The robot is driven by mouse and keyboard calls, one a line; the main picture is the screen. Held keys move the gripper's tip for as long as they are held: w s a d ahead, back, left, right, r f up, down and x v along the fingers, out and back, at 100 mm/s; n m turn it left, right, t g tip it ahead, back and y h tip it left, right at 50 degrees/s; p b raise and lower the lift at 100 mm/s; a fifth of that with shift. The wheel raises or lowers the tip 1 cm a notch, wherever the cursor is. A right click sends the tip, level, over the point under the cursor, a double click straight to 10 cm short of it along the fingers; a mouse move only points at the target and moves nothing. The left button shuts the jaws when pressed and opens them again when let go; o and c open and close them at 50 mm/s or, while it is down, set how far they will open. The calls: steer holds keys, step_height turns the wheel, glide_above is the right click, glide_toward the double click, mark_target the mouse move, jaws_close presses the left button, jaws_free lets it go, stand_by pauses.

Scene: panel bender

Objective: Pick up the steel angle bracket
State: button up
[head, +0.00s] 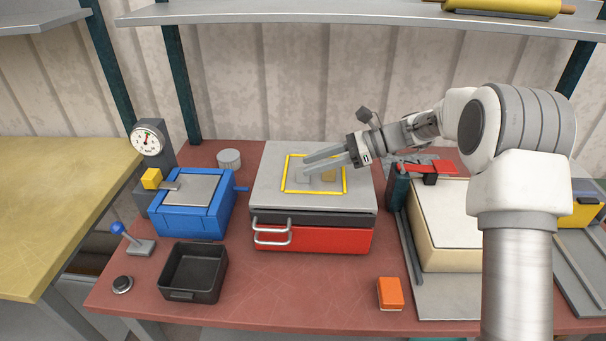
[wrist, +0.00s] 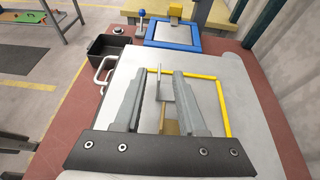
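The steel angle bracket (head: 303,178) is a small grey piece inside the yellow square outline on the grey plate. In the wrist view its thin upright leg (wrist: 157,84) shows between my fingers, with a gap on each side. My gripper (head: 305,164) reaches in from the right over the outlined area. In the wrist view my gripper (wrist: 160,76) is open, with its two grey fingers apart and nothing held. The fingers partly cover the bracket in the head view. I cannot tell the exact height of the fingertips over the plate.
A brass-coloured block (head: 329,175) sits beside the bracket in the outline (head: 344,186). The plate (head: 270,165) tops a red drawer unit (head: 330,240). A blue fixture (head: 185,215), a black bin (head: 193,292) and an orange block (head: 390,294) stand around it.

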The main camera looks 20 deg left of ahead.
steer(key=x, duration=0.3)
steer(key=shift+f, duration=0.15)
jaws_close()
stand_by(1.2)
